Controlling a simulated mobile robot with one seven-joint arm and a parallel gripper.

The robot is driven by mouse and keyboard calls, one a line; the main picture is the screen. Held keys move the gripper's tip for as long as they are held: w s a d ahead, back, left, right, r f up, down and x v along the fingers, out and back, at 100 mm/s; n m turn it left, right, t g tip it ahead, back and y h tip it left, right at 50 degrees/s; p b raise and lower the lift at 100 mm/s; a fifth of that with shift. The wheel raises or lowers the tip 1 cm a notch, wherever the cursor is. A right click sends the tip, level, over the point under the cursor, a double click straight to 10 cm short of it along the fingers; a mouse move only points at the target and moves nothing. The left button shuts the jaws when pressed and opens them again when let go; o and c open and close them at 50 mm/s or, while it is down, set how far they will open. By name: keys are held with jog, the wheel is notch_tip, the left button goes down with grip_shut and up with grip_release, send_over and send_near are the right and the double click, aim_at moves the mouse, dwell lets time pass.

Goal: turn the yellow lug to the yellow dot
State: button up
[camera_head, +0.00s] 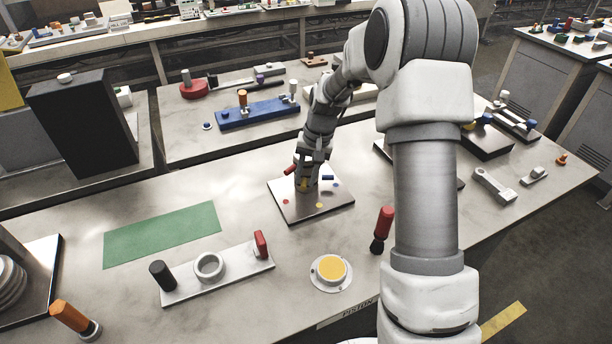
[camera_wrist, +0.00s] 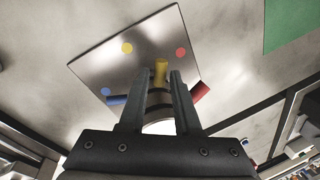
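A square metal plate (camera_head: 336,203) lies on the bench with a round knob at its middle. The knob bears a yellow lug (camera_head: 304,184), a red lug (camera_head: 290,169) and a blue lug (camera_head: 328,177). The plate has a yellow dot (camera_wrist: 127,47), a red dot (camera_wrist: 180,52) and a blue dot (camera_wrist: 106,91). In the wrist view the yellow lug (camera_wrist: 160,72) points between the yellow and red dots. My gripper (camera_wrist: 162,78) is over the knob, its fingers either side of the yellow lug with narrow gaps showing. The knob is partly hidden by the fingers.
A green mat (camera_head: 160,234), a white fixture with a ring (camera_head: 209,267), a yellow round button (camera_head: 332,268) and a red-handled tool (camera_head: 382,228) stand on the near bench. A blue fixture (camera_head: 257,113) is behind. Bare bench surrounds the plate's left and front.

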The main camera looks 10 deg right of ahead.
jog(key=shift+c, duration=0.4)
grip_shut()
dwell(0.9)
